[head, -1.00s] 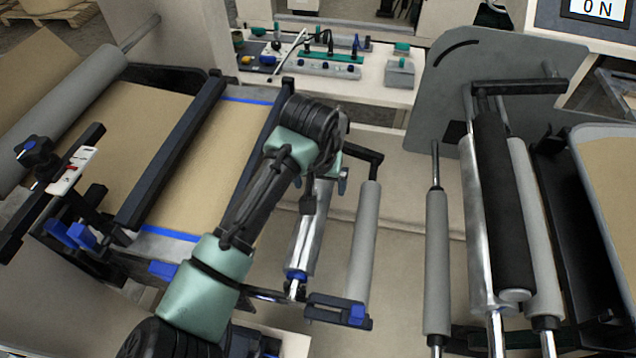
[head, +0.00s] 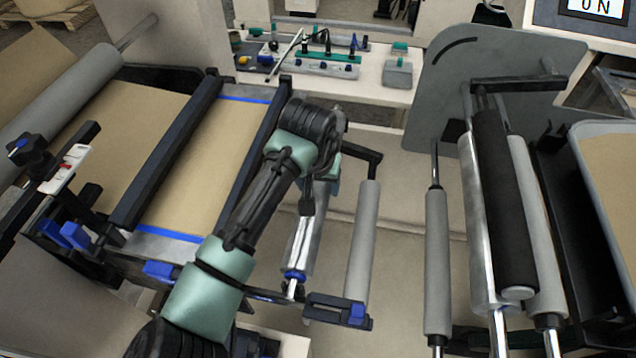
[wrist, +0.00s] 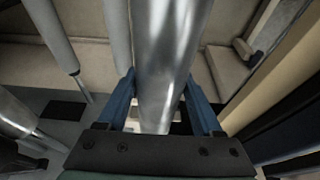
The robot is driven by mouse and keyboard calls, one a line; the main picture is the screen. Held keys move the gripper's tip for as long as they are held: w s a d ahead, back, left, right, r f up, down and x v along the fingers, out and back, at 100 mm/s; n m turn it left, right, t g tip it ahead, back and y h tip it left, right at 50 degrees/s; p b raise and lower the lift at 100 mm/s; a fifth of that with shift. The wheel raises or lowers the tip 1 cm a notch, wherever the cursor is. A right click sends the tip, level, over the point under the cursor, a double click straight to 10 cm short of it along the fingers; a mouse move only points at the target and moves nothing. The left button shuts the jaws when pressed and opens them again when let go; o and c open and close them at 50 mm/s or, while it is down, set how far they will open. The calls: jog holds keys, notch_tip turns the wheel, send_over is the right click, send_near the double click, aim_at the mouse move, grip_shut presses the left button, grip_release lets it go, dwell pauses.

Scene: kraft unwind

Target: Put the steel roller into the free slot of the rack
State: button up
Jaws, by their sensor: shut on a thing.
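The steel roller (head: 303,240) is a shiny cylinder with a blue ring near its lower end. My gripper (wrist: 160,82) is shut on it, a blue finger on each side in the wrist view, where the roller (wrist: 166,40) runs up between them. In the head view my arm hides most of the gripper and the roller's upper end. The rack shows a dark front bracket (head: 338,311) with a blue end piece and a dark rear bracket (head: 362,160). A grey roller (head: 363,240) lies between them, right of the steel roller. I cannot tell whether the steel roller touches the rack.
To the left is a kraft paper web (head: 200,165) with dark crossbars. To the right stand a grey roller (head: 437,262), a black roller (head: 503,205) and a grey side plate (head: 455,90). A bench with tools (head: 330,62) is behind. Floor shows between the rack and right-hand rollers.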

grip_shut()
jog(key=shift+w+r+p, duration=0.15)
jog(key=shift+r+p, duration=0.2)
jog(key=shift+r, duration=0.05)
jog(key=shift+r+p, duration=3.25)
jog(key=shift+r, duration=0.2)
jog(key=shift+r, duration=0.1)
